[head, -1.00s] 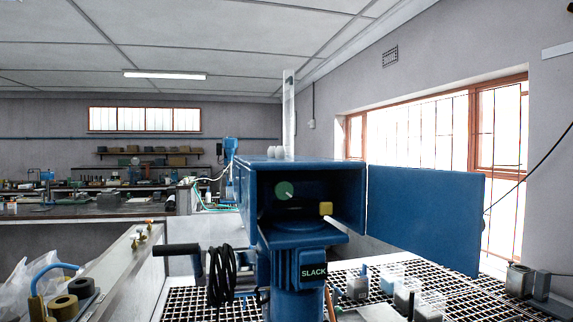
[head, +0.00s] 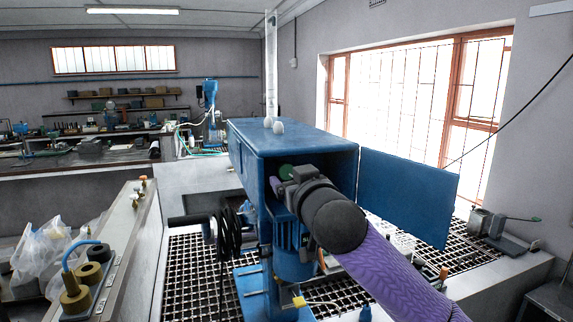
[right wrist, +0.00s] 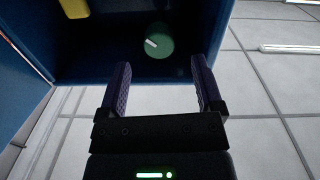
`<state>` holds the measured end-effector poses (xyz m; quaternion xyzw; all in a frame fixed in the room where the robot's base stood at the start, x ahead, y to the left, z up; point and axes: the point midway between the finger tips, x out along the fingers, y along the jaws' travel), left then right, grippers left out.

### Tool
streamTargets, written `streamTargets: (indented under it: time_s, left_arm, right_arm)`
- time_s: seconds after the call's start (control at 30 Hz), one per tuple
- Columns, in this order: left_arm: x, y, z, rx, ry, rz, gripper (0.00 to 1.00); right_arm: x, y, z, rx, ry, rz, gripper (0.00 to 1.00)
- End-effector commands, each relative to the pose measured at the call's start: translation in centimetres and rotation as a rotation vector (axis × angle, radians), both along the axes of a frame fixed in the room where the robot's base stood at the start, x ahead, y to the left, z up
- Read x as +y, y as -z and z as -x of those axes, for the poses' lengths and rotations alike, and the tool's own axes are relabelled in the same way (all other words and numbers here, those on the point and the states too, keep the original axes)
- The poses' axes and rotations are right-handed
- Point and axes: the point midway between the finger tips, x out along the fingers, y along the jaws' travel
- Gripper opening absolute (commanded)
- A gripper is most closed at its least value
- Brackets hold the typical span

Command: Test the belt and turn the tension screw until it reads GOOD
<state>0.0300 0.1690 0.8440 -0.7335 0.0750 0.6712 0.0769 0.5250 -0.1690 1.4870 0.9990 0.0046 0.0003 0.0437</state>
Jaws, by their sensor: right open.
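A blue machine housing (head: 250,150) stands open, its door (head: 405,195) swung out to the right. Inside is a round green disc (head: 286,171) with a white mark; it also shows in the right wrist view (right wrist: 160,42). A yellow block (right wrist: 75,8) sits inside at the upper left in the right wrist view. My right gripper (right wrist: 158,82) is open and empty at the housing's mouth, the disc beyond and between its fingertips. A small yellow piece (head: 298,301) with a rod shows low by the motor (head: 292,257). The readout is hidden. My left gripper is out of view.
Metal grating (head: 190,285) lies around the machine. A black cable coil (head: 229,235) hangs at its left. A wall ledge (head: 128,235) with plastic bags and fittings stands at left.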

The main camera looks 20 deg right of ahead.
Motion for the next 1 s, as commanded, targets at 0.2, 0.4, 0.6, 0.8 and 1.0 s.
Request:
streamTargets:
  time_s: [0.2,0.4,0.6,0.8,1.0]
  left_arm:
    - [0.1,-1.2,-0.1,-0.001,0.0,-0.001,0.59]
    - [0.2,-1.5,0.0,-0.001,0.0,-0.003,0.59]
    - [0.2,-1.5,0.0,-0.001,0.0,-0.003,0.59]
    - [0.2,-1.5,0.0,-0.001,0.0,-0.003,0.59]
    - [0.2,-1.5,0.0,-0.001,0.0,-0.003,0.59]
  right_arm:
    - [0.0,-0.2,-3.4,0.001,0.001,-0.001,0.84]
    - [0.0,-0.1,-4.8,0.0,0.0,0.001,0.84]
    - [0.1,0.1,-5.0,0.0,-0.001,0.001,0.84]
    - [0.1,0.1,-5.0,0.0,-0.001,0.0,0.63]
    - [0.1,0.1,-5.0,0.0,-0.001,0.0,0.21]
